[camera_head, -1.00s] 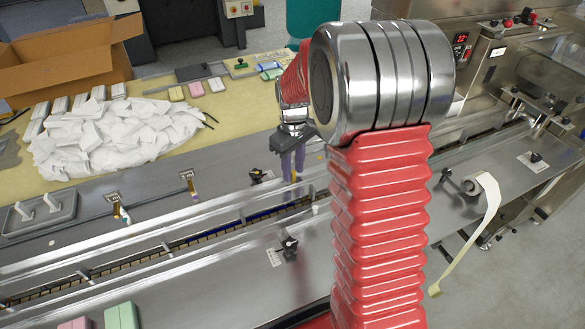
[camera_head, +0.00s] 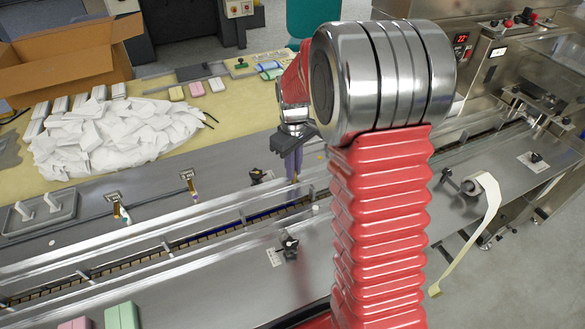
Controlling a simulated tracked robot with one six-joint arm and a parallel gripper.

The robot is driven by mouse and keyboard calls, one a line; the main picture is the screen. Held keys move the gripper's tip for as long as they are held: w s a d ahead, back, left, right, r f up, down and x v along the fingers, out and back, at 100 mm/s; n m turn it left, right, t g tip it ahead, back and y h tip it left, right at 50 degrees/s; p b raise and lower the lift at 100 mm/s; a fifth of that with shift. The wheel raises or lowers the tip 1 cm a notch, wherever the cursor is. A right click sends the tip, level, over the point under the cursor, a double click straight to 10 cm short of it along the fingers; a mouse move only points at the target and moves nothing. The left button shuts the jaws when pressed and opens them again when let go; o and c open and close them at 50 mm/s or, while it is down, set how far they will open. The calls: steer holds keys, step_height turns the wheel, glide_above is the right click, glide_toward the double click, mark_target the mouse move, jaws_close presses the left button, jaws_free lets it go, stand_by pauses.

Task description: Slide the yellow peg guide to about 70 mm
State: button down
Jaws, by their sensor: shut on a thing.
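My gripper (camera_head: 292,172) is beyond the rail channel, left of my red arm, pointing down with its purple-grey fingers close together. It is shut on what looks like the yellow peg guide (camera_head: 294,179). Only a small yellow-tan bit shows just below the fingertips; the rest is hidden by the fingers. A black clamp knob with a small scale plate (camera_head: 259,177) sits just left of the gripper. The marks on the plate are too small to read.
The long metal rails (camera_head: 150,240) cross the view in front of the gripper. Another black knob (camera_head: 289,246) stands on the near deck. Two small posts (camera_head: 190,186) stand to the left. A paper roll (camera_head: 480,187) is at the right. My own arm hides the middle right.

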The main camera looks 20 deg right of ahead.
steer(key=shift+s, duration=1.1)
steer(key=c, duration=1.8)
jaws_free()
steer(key=shift+r, duration=0.15)
step_height(320, 180, up, 14)
steer(key=shift+f, duration=0.25)
steer(key=shift+w, duration=0.1)
